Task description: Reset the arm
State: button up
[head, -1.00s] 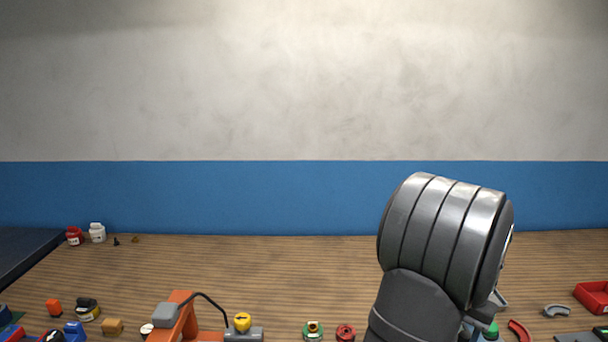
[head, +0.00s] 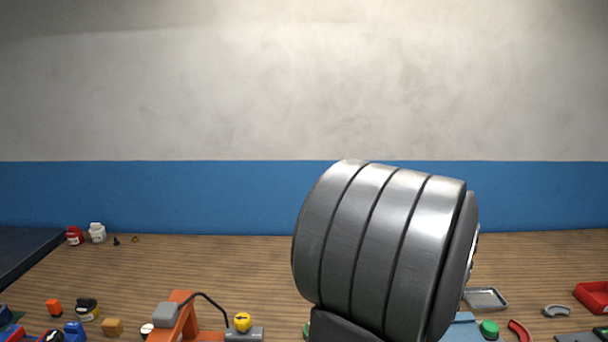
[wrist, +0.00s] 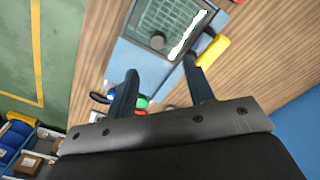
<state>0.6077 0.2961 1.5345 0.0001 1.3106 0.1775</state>
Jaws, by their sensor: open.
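My gripper (wrist: 160,66) shows in the wrist view, with its two dark fingers spread apart and nothing between them. It is above the wooden table (wrist: 88,68). A light blue device with a grid-patterned panel (wrist: 165,22) lies beyond the fingertips. In the head view my grey arm stands right of the middle and hides part of the table; the gripper itself does not show there.
In the head view an orange frame (head: 178,318) stands at the front, beside a yellow knob (head: 242,322). A metal tray (head: 486,298) and a red bin (head: 594,296) are at right. Small parts lie at front left. The table's back middle is clear.

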jog(key=s+a+r, duration=0.3)
jog(key=r, duration=0.3)
jog(key=shift+a+n+t, duration=0.3)
jog(key=shift+a, duration=0.05)
jog(key=shift+d, duration=0.1)
jog(key=shift+w+d+f, duration=0.55)
jog(key=shift+w+d, duration=0.95)
jog(key=shift+d, duration=0.3)
notch_tip(320, 180, down, 13)
jog(key=shift+f, duration=0.1)
